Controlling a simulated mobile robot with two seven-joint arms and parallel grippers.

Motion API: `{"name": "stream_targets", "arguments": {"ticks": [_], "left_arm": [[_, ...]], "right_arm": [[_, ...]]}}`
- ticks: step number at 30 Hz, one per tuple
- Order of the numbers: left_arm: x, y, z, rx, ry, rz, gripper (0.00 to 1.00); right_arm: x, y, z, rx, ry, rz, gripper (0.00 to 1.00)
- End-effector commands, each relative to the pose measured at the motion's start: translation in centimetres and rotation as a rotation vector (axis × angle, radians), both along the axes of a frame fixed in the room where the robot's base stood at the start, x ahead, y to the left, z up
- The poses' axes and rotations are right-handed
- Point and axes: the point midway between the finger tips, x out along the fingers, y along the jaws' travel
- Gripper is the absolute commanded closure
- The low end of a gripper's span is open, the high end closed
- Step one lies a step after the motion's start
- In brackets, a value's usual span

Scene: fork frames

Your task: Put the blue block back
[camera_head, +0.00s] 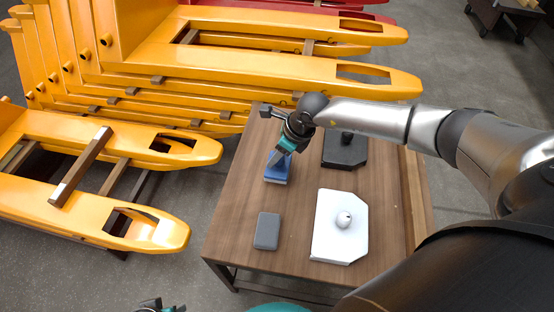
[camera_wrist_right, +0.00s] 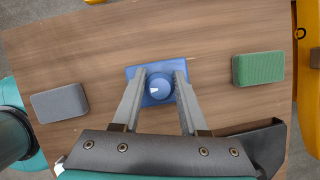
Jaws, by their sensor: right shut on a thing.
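The blue block (camera_head: 276,175) rests on the brown wooden table, left of its middle in the head view. It also shows in the right wrist view (camera_wrist_right: 133,73), with a round blue knob (camera_wrist_right: 158,88) on top. My right gripper (camera_head: 278,157) reaches down over it, and in the right wrist view its two fingers (camera_wrist_right: 158,80) are closed on either side of the knob. I cannot see a gap under the block. A part of my left gripper (camera_head: 160,306) shows at the bottom edge of the head view; its fingers cannot be made out.
A grey block (camera_head: 267,230) lies near the table's front edge. A green block (camera_wrist_right: 258,68) lies on the other side. A white plate with a knob (camera_head: 336,246) and a black one (camera_head: 344,151) stand on the right. Yellow pallet forks (camera_head: 140,215) stand left and behind.

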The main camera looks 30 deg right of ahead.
Motion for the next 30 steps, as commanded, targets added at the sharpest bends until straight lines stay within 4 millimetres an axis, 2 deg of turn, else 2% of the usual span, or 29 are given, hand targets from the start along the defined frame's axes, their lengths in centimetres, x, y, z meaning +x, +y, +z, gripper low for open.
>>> {"name": "stream_targets", "arguments": {"ticks": [5, 17, 18, 25, 30], "left_arm": [[0.2, 0.0, 0.7, -0.001, -0.011, 0.001, 0.50], [0.4, -0.1, 1.0, -0.002, -0.015, 0.001, 0.50], [0.4, -0.1, 1.1, -0.002, -0.017, 0.001, 0.50], [0.4, -0.1, 1.1, -0.003, -0.015, 0.000, 0.50], [0.3, -0.1, 1.1, -0.003, -0.015, 0.000, 0.50]], "right_arm": [[0.0, 0.0, -1.5, 0.000, 0.000, -0.001, 1.00], [0.0, 0.0, -1.9, 0.001, -0.002, 0.000, 1.00], [0.0, 0.0, -1.9, 0.000, -0.001, 0.000, 0.54], [0.0, 0.0, -1.9, 0.000, 0.000, 0.000, 0.28], [0.0, 0.0, -1.9, 0.001, -0.001, 0.000, 0.27]]}}
